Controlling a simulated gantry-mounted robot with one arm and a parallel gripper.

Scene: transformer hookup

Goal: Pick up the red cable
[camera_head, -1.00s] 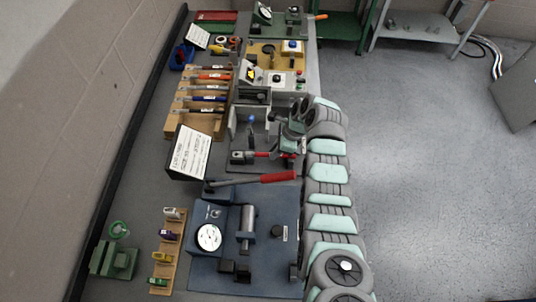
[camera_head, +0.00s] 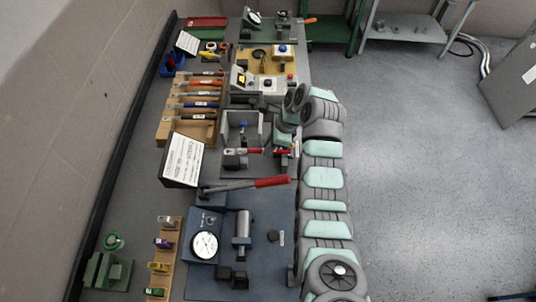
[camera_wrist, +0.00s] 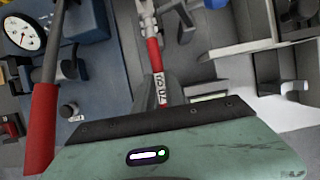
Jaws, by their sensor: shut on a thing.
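The red cable (camera_wrist: 154,56) shows in the wrist view as a red sleeve with a white printed label and a metal end pointing away from me. My gripper (camera_wrist: 162,90) is shut on its near part, around the label; the fingers hide some of it. In the head view the red cable (camera_head: 256,151) lies low in the grey fixture (camera_head: 229,167), with my gripper (camera_head: 283,152) at its right side. I cannot tell whether its metal end touches the fixture.
A red-handled lever (camera_head: 270,183) on the blue press (camera_head: 262,207) stands close in front; its handle also shows at left in the wrist view (camera_wrist: 42,130). A white sign (camera_head: 183,159) and a wooden rack (camera_head: 172,132) with several coloured cables are to the left.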

